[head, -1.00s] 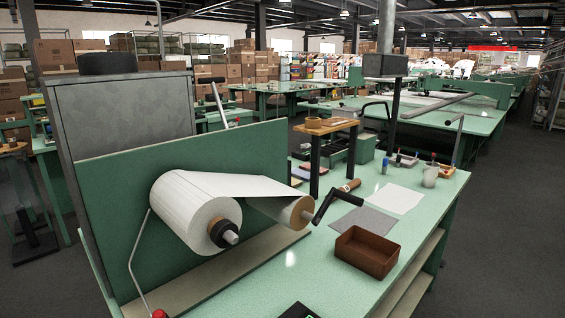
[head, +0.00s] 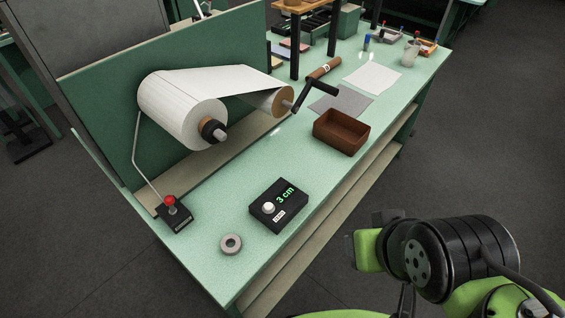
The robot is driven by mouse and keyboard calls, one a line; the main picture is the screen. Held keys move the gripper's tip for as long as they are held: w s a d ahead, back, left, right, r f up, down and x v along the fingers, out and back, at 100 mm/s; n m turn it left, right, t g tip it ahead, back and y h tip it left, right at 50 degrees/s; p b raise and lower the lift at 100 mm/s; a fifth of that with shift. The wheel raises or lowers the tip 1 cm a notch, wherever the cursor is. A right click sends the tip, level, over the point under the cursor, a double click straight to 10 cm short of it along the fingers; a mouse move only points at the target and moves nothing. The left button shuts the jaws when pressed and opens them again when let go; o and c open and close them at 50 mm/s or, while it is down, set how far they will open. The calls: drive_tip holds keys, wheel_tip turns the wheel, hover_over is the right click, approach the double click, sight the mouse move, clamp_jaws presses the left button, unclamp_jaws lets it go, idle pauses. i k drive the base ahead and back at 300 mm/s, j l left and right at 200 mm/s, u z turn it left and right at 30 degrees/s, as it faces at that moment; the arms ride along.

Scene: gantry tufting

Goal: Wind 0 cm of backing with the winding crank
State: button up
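The winding crank (head: 317,91) is a black handle with a brown wooden grip (head: 324,69), at the end of the small roller (head: 284,101). White backing (head: 225,80) runs from the large roll (head: 180,108) over to this roller. A black counter box (head: 278,205) with a white knob (head: 268,208) reads "3 cm" in green. A small stand with a red knob (head: 170,200) and a bent wire rod is left of it. My green and black arm is at the lower right, beyond the bench's front edge and apart from the crank. My gripper's fingers cannot be made out clearly.
A brown open box (head: 341,132) stands on the green bench (head: 233,187), close in front of the crank. A grey ring (head: 231,244) lies near the front corner. Grey and white sheets (head: 372,78) lie further back. A green panel (head: 100,100) stands behind the rolls.

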sight(275, 102)
drive_tip(key=i+l+u, duration=0.1)
drive_tip(key=u, duration=0.4)
drive_tip(key=l+u, duration=0.25)
drive_tip(key=u, duration=0.2)
drive_tip(key=l+u, duration=0.25)
drive_tip(key=u, duration=0.25)
drive_tip(key=i, duration=0.05)
